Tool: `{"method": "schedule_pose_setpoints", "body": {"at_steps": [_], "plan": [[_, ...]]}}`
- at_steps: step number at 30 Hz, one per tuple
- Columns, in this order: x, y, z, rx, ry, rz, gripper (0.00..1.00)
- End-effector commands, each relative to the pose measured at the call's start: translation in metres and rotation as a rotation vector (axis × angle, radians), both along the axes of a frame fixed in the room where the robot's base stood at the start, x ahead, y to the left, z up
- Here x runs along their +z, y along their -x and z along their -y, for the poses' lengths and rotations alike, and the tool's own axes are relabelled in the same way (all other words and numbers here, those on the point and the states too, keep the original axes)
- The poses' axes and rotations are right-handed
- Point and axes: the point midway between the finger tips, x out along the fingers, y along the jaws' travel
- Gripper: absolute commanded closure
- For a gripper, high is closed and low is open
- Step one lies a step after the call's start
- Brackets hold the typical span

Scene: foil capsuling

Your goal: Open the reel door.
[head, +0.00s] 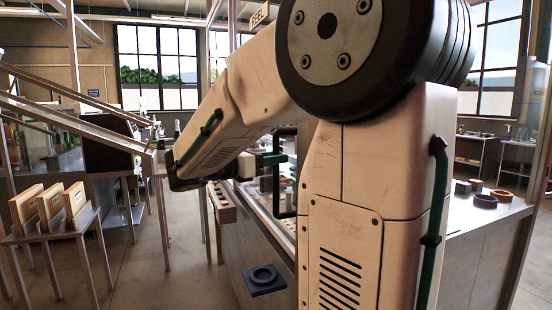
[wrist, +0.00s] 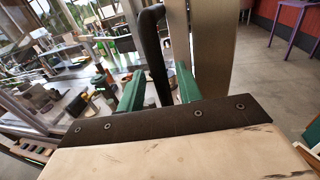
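The reel door's handle, a dark curved bar (wrist: 152,45), rises between the two green fingers of my gripper (wrist: 159,72) in the wrist view. The fingers stand apart on either side of the bar, with a visible gap at the left finger. My arm hides most of the door. I cannot tell whether the door is ajar.
A metal post (wrist: 211,45) stands just right of the handle in the wrist view. A work surface with small parts (wrist: 70,95) lies to the left. In the head view, a stand with wooden blocks (head: 50,208) is at left, with open floor between it and the machine.

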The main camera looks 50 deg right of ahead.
Motion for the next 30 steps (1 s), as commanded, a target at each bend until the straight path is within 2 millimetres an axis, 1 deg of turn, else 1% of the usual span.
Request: {"method": "schedule_pose_setpoints", "body": {"at_steps": [1, 4, 12, 13, 16, 17, 25, 30], "plan": [[0.000, 0.003, 0.005, -0.003, -0.001, 0.000, 0.65], [0.000, 0.004, 0.011, -0.001, 0.000, 0.000, 0.65], [0.000, 0.005, 0.013, 0.000, -0.001, 0.000, 0.65], [0.000, 0.005, 0.013, 0.000, -0.001, 0.000, 0.70], [0.000, 0.005, 0.012, 0.000, -0.001, 0.000, 0.98], [0.000, 0.005, 0.012, 0.000, -0.001, 0.000, 1.00], [0.000, 0.001, 0.015, 0.000, -0.001, 0.000, 1.00], [0.000, -0.015, 0.027, 0.002, 0.000, 0.000, 1.00]]}}
